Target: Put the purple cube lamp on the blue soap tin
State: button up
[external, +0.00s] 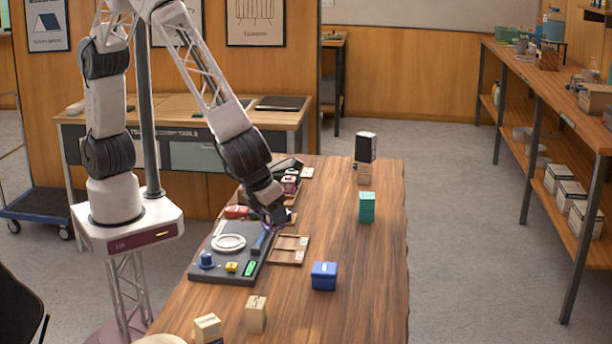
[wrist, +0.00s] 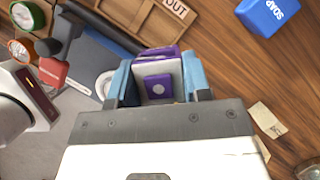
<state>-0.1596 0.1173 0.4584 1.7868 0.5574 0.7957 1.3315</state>
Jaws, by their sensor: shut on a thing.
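The purple cube lamp (wrist: 158,88), purple with a pale panel, sits between the two blue fingers of my gripper (wrist: 158,78) in the wrist view. My gripper is shut on it. In the external view my gripper (external: 273,222) is over the right edge of the dark board, beside the wooden tray; only a small purple bit of the lamp shows there. The blue soap tin (external: 323,276) stands on the table to the right and nearer the camera, apart from my gripper. It also shows at the top right of the wrist view (wrist: 266,14), marked SOAP.
A dark board (external: 205,272) with a white ring and small parts lies left of the wooden tray (external: 284,263). Two wooden blocks (external: 256,314) stand at the front. A teal box (external: 367,208) and a black item (external: 366,146) on a block stand farther back. Table around the tin is clear.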

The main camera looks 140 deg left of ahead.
jog(key=w+a, duration=0.1)
jog(key=w, duration=0.4)
jog(key=w+a+f, duration=0.1)
jog(key=w, duration=0.4)
jog(key=w+a, duration=0.1)
jog(key=w, duration=0.4)
jog(key=shift+w+a+f, duration=0.2)
jog(key=shift+a+f, duration=0.05)
jog(key=shift+a, duration=0.15)
jog(key=shift+f, duration=1.75)
jog(key=shift+f, duration=0.1)
jog(key=o, duration=1)
jog(key=shift+c, duration=0.2)
jog(key=v, duration=1.2)
